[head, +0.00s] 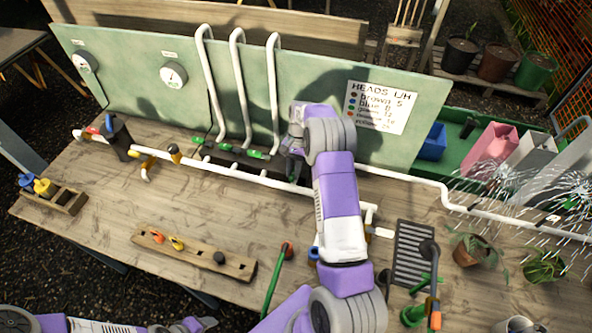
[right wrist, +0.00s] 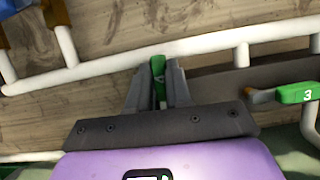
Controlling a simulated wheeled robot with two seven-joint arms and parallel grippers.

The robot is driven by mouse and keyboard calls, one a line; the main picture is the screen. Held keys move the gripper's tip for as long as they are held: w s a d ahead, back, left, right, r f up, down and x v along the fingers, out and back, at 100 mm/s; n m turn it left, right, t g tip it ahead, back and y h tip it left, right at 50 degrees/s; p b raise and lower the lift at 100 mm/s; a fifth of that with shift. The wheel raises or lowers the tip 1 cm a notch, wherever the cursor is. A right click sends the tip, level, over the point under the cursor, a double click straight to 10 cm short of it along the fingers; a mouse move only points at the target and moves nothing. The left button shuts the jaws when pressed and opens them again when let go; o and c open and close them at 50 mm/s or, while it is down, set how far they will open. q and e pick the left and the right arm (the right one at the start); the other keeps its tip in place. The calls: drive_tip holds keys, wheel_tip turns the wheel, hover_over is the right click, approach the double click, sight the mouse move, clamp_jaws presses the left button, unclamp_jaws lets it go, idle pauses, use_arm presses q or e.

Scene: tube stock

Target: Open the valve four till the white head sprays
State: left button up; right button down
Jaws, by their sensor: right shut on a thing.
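My right gripper (head: 290,172) is at the white pipework in front of the green panel. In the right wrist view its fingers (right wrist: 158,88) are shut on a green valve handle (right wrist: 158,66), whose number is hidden. The handle points along the fingers, towards the white pipe. A green handle marked 3 (right wrist: 296,93) is just to the right there, apart from the fingers. In the head view several green handles (head: 257,155) sit at the pipe feet. Water sprays (head: 490,190) show at the far right; the colour of their heads is unclear. My left gripper (head: 190,325) is partly cut off at the bottom edge.
A white supply pipe (head: 225,168) runs along the table. A wooden rack (head: 195,255) with coloured nozzles lies in front. A signboard (head: 380,106) and two gauges (head: 173,75) are on the panel. Potted plants (head: 467,250) stand at the right beside a dark grate (head: 413,254).

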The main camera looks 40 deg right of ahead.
idle(0.3)
drive_tip(key=c, duration=1)
unclamp_jaws()
drive_tip(key=shift+c, duration=0.2)
drive_tip(key=v, duration=0.7)
drive_tip(key=shift+r, duration=0.3)
